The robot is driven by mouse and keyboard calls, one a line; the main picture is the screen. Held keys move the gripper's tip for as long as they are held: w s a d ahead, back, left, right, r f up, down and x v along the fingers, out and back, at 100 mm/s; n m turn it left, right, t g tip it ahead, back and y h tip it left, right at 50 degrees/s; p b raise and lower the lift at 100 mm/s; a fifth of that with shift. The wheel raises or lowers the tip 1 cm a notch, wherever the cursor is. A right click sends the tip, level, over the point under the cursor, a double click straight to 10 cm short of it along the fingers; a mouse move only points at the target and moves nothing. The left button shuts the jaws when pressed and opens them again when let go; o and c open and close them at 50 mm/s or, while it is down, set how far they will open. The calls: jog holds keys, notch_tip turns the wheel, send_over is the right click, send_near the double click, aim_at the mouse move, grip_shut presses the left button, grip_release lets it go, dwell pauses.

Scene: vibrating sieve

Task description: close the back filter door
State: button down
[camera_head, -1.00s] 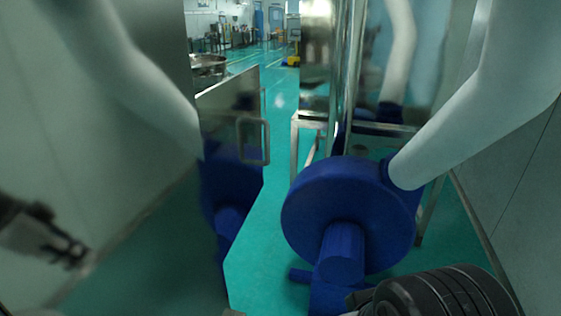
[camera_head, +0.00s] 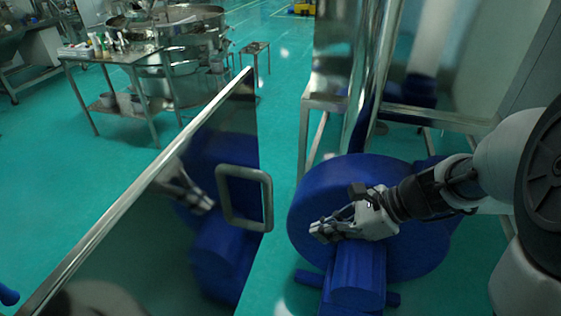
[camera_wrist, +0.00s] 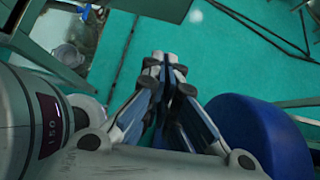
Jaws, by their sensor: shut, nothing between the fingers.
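The filter door is a shiny, mirror-like metal panel (camera_head: 130,245) standing open at the left of the head view. It has a squared loop handle (camera_head: 267,195) near its free edge and reflects my gripper and the blue blower. My gripper (camera_head: 318,231) is shut and empty in front of the blower, to the right of the handle and apart from it. In the wrist view the closed fingers (camera_wrist: 165,62) point at the green floor. The door cannot be made out with certainty there. The door's hinge side and the opening it covers are not clearly visible.
The round blue blower (camera_head: 310,205) stands just behind my gripper; it also shows in the wrist view (camera_wrist: 262,140). A metal frame (camera_head: 330,103) stands behind it. A table with bottles (camera_head: 110,52) and a round metal machine (camera_head: 190,30) are at the back left. Green floor lies between.

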jog(key=a+r+b+x, duration=0.2)
jog(key=b+x, duration=0.2)
jog(key=x, duration=0.8)
jog(key=shift+w+a+f, duration=0.2)
jog(key=shift+w+f, duration=0.05)
jog(key=shift+w, duration=0.15)
jog(key=shift+a, duration=0.1)
